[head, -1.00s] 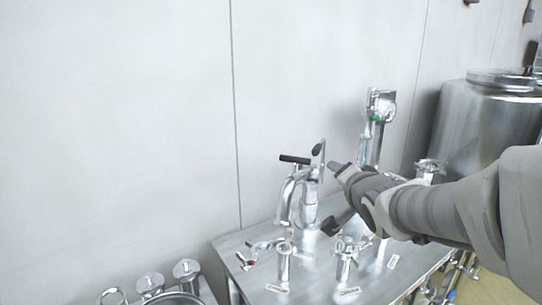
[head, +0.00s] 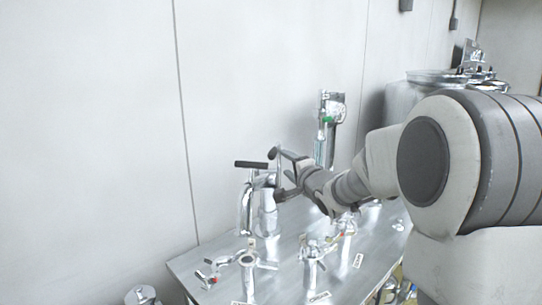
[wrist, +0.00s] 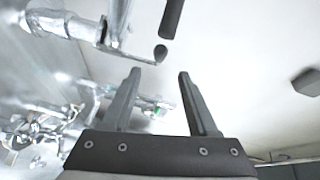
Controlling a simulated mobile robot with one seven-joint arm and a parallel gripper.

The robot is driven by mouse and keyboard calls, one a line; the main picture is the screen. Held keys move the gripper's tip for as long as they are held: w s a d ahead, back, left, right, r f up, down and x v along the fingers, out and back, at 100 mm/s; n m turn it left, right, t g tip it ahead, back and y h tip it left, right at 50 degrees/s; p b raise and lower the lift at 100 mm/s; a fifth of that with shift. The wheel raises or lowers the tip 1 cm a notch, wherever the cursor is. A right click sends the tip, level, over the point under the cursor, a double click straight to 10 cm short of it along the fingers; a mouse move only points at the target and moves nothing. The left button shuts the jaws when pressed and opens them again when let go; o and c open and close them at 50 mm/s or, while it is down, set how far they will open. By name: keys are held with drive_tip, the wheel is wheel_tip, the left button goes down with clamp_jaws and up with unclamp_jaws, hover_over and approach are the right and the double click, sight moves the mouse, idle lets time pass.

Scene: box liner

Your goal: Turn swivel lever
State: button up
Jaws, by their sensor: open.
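A chrome tap-like fitting (head: 267,215) stands upright on the metal table, with a black bar handle (head: 251,165) at its top pointing left. In the wrist view the black handle (wrist: 171,18) shows at the top, and a thin chrome arm (wrist: 128,55) ends in a dark knob (wrist: 160,53) just beyond my fingertips. I cannot tell which of these is the swivel lever. My gripper (head: 278,175) is open and empty, close to the right side of the fitting's top. Its two fingers (wrist: 158,76) are apart, with the dark knob in line with the gap.
Several small chrome valves (head: 312,270) with labels stand along the front of the metal table (head: 215,262). A taller chrome fitting with a green part (head: 328,125) stands behind my arm. A steel vessel (head: 400,100) is at the back right. The wall is bare on the left.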

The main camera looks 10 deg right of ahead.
sight(275, 156)
drive_tip(key=x, duration=1.1)
drive_tip(key=shift+w+p, duration=0.3)
drive_tip(key=shift+w, duration=0.1)
drive_tip(key=shift+a, duration=0.1)
clamp_jaws()
idle(0.7)
